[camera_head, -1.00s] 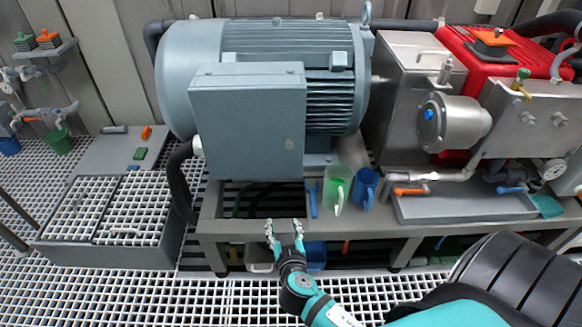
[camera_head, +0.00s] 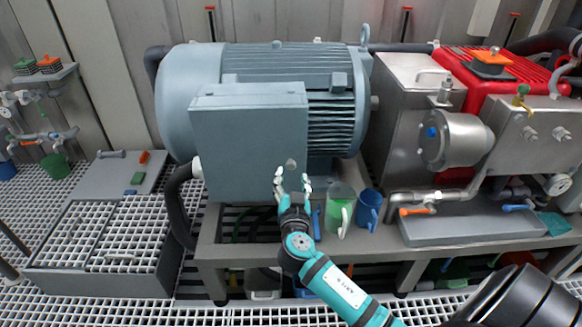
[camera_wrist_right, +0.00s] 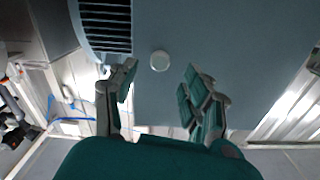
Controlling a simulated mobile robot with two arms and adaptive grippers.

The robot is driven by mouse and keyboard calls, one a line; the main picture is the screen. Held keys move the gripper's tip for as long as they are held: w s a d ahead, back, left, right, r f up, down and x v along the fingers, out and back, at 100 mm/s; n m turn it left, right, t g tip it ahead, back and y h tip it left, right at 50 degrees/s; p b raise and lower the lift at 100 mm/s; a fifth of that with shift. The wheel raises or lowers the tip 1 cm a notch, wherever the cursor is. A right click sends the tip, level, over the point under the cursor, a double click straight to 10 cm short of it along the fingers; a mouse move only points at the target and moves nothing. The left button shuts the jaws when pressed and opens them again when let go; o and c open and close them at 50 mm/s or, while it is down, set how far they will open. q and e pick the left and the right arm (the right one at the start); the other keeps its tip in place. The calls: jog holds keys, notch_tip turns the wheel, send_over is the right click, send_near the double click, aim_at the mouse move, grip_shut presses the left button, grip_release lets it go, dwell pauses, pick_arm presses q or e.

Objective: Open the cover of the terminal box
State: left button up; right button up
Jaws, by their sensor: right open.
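The terminal box (camera_head: 245,140) is a large grey-blue box on the front of the motor, and its flat front cover is closed. A small round light knob (camera_head: 290,163) sits near the cover's lower right corner. It also shows in the right wrist view as a pale round knob (camera_wrist_right: 160,61) on the cover. My right gripper (camera_head: 293,181) is open and empty, just below the knob in the head view. In the right wrist view its fingers (camera_wrist_right: 160,88) are spread, with the knob beyond them and between them. My left gripper is not in view.
The large motor (camera_head: 335,100) stands behind the box on a grey bench (camera_head: 390,243). A green-tinted jug (camera_head: 340,212) and a blue mug (camera_head: 368,210) stand right of my gripper. A black hose (camera_head: 178,195) curves at the box's left.

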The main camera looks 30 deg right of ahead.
aim_at(291, 167)
jog(key=x, duration=0.5)
jog(key=shift+w+d, duration=0.1)
jog(key=shift+w, duration=0.05)
grip_shut()
